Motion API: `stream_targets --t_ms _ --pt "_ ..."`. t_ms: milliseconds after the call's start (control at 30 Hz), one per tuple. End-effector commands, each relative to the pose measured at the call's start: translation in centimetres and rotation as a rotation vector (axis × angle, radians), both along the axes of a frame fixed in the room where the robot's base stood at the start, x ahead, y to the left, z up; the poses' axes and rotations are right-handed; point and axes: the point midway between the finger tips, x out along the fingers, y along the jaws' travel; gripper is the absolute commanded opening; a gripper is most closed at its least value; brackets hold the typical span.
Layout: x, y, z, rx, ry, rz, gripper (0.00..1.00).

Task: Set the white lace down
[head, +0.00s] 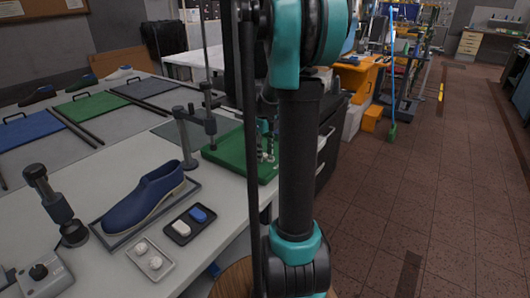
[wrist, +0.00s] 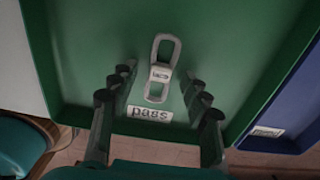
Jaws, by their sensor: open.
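The white lace (wrist: 160,73), a looped bundle with a small band marked "lace", lies in the green tray (wrist: 228,50) next to a label reading "pass" (wrist: 151,114). My gripper (wrist: 160,82) is open, with its fingers on either side of the lace and a gap showing on both sides. How far the fingertips are above the tray floor is hard to tell. In the head view the green tray (head: 222,154) is at the table's right edge, partly hidden by my arm. The lace is not clear there.
A blue tray (wrist: 290,105) adjoins on the right in the wrist view. On the table are a blue shoe (head: 143,200) on a dark tray, a small black tray (head: 178,231) with blue and white pieces, a light tray (head: 147,266) and a dark post stand (head: 188,145).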

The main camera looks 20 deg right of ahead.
Motion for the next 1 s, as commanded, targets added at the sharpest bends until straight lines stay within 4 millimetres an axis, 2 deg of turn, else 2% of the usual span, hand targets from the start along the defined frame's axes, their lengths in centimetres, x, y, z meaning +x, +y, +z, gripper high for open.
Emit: stream_targets --t_ms 267,367,700,833,1000 --pt "0.0 0.0 0.9 0.000 0.000 0.000 0.47" --pt "0.0 0.0 2.3 0.000 0.000 0.000 0.47" --pt "0.0 0.0 9.0 0.000 0.000 0.000 0.47" --pt "0.0 0.0 10.8 0.000 0.000 0.000 0.47" --pt "0.0 0.0 12.1 0.000 0.000 0.000 0.47"
